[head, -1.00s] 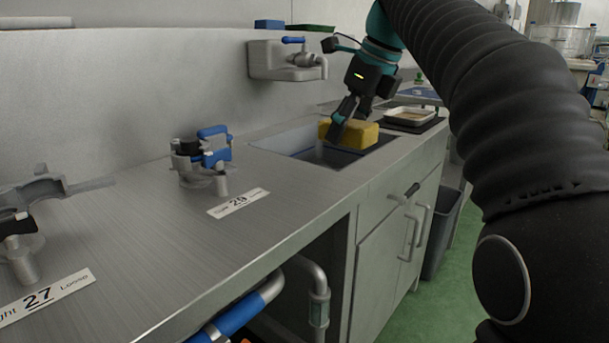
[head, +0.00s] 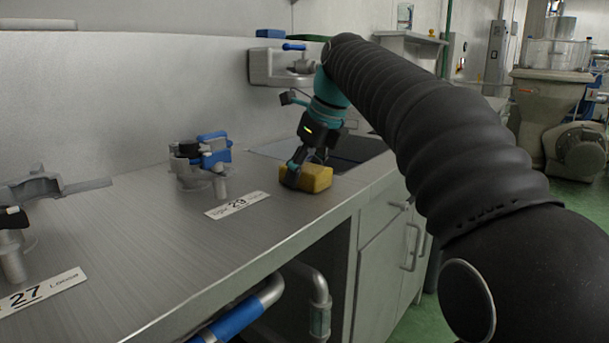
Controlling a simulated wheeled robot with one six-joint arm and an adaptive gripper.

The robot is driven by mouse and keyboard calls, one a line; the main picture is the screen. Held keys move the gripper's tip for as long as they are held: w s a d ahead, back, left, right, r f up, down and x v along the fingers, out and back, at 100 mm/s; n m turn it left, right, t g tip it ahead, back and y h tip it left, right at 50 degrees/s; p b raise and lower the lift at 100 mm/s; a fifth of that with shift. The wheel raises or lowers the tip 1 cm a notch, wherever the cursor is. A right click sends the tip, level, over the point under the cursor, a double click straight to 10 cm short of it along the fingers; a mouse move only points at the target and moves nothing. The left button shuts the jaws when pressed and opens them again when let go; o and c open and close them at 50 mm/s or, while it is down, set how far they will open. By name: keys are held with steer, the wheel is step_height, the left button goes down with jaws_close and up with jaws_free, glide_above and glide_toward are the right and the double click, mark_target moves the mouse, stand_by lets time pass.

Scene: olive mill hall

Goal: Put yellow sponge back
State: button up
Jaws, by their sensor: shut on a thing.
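The yellow sponge (head: 317,178) is a block at the counter's front part, just left of the sink. My gripper (head: 303,176) reaches down from above and is shut on it, with one dark finger across its left side. The sponge looks to be at or very near the counter top (head: 290,205); I cannot tell whether it touches. The other finger is mostly hidden. The sink (head: 358,150) lies behind and to the right of the sponge, partly covered by my arm.
A clamp device with a blue handle (head: 214,145) stands on the counter to the left, behind a label reading 29 (head: 238,205). Another device and a label reading 27 (head: 40,290) are further left. The counter between is bare.

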steer(key=o, duration=1.1)
steer(key=shift+f, duration=0.1)
steer(key=p+v, duration=0.4)
steer(key=v, duration=0.8)
steer(key=shift+w, duration=0.1)
steer(key=shift+d, duration=0.1)
